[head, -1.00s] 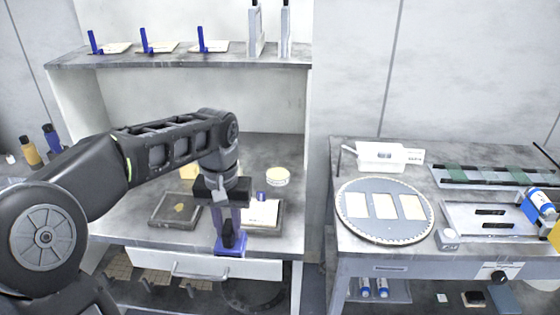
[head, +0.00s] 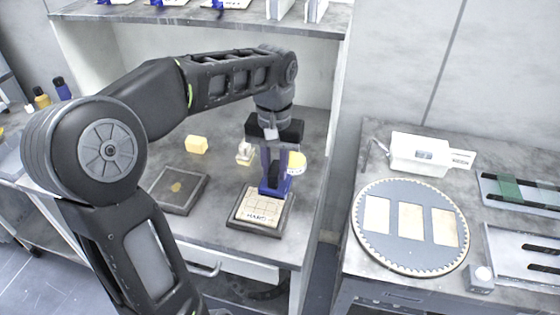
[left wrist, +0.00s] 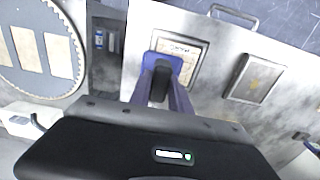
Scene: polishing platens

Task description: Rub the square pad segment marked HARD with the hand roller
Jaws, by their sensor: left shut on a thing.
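My left gripper (head: 272,165) is shut on the dark handle of the hand roller, pointing down above the bench. The hand roller (head: 274,187) has a blue frame and shows over the back right part of a pale square pad segment (head: 255,210). That pad lies in a dark square tray and carries lettering that reads like HARD. In the left wrist view the blue roller (left wrist: 175,62) overlaps the lower left part of the pad (left wrist: 191,50). I cannot tell whether the roller touches the pad. My right gripper is out of view.
A second dark tray (head: 178,190) lies left of the pad. A yellow block (head: 197,145), a small pale object (head: 244,154) and a yellow-topped round thing (head: 297,162) stand behind. A round platen (head: 409,262) with three pale segments lies on the right bench.

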